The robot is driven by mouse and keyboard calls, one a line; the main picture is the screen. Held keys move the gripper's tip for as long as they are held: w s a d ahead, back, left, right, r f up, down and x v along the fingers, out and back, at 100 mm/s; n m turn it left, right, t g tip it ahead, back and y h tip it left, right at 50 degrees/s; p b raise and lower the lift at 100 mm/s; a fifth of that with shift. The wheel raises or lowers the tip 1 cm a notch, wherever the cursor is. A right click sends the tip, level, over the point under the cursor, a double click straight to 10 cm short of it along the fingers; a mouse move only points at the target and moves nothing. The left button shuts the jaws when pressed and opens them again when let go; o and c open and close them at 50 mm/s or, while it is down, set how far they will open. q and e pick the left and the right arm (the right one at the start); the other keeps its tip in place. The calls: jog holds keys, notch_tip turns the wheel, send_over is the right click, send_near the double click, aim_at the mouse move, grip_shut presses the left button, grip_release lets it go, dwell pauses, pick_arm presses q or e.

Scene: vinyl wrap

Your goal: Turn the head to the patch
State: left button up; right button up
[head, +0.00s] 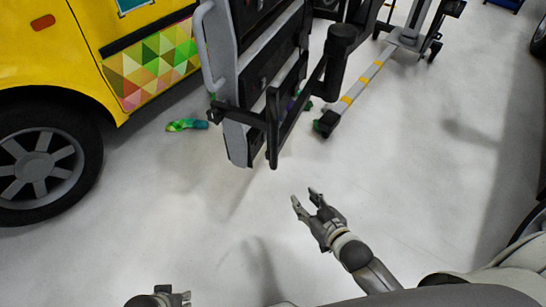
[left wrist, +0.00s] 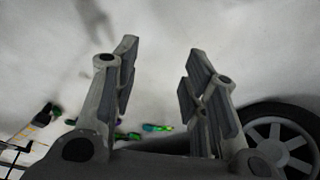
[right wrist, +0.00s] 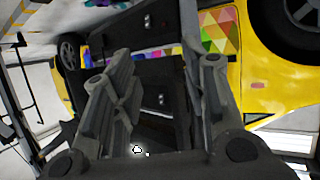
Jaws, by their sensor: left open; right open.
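A patch of multicoloured triangles (head: 155,62), green, orange and pink, is on the side of the yellow vehicle (head: 40,62), upper left in the head view. The right wrist view also shows the triangle pattern (right wrist: 218,32) at the top. My right gripper (head: 304,197) is open and empty above the floor, lower right of the patch and apart from it. My left gripper (head: 181,295) shows only partly at the bottom edge of the head view. In the left wrist view its fingers (left wrist: 162,62) stand apart with nothing between them.
A grey and black panelled unit with a handle (head: 228,95) stands right of the patch. A stand with a yellow-striped leg (head: 360,85) is behind it. A crumpled green and teal piece (head: 186,125) lies on the floor near the vehicle's wheel (head: 42,165). The floor in front is clear.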

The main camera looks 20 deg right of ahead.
aim_at(277, 148)
jog(key=w+a+r+t+y+b, duration=0.1)
jog(key=a+r+t+y+b, duration=0.2)
jog(key=r, duration=1.1)
pick_arm(q)
jog(key=b+v, duration=0.3)
jog(key=v, duration=0.4)
jog(key=shift+w+r+t, duration=0.15)
jog(key=shift+w+t, duration=0.05)
jog(key=shift+t, duration=0.1)
pick_arm(e)
jog(key=shift+n+t+h, duration=0.3)
jog(key=shift+n+t, duration=0.1)
jog(key=x, duration=1)
jog(key=shift+w+a+r, duration=0.15)
jog(key=shift+w+a, duration=0.15)
jog(key=shift+a, duration=0.05)
pick_arm(q)
jog(key=shift+a, duration=0.1)
pick_arm(e)
jog(key=shift+c, duration=0.3)
grip_shut()
